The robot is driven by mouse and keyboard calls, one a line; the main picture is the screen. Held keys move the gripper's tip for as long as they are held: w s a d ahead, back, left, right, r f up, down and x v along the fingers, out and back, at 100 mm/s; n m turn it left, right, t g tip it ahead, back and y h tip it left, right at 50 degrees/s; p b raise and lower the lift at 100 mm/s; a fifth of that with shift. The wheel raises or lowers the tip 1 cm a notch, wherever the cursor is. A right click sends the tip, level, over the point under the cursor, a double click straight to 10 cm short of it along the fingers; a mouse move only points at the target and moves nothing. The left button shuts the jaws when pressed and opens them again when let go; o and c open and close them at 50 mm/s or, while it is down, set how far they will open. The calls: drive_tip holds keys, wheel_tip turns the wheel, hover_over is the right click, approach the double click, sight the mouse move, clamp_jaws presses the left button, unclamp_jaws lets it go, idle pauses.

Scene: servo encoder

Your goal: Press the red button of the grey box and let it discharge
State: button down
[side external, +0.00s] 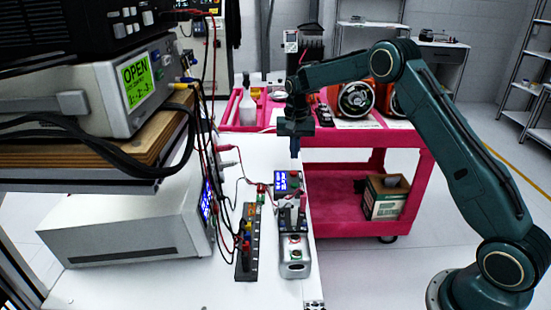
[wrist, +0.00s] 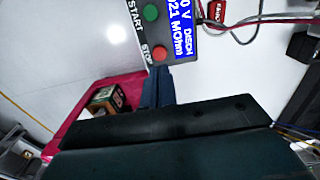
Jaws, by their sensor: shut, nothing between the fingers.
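The grey box (side external: 281,193) with a lit blue display stands on the white bench; in the wrist view its dark face (wrist: 153,32) shows a green START button (wrist: 151,12) and a red STOP button (wrist: 159,54).
A silver box (side external: 294,268) with green and red buttons stands nearer the camera. Beside it is a dark terminal strip (side external: 247,262) with red and black leads. Stacked instruments (side external: 130,90) fill the left. A pink cart (side external: 345,150) stands behind the bench.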

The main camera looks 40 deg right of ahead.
drive_tip(key=shift+r, duration=1.95)
wheel_tip(320, 180, up, 8)
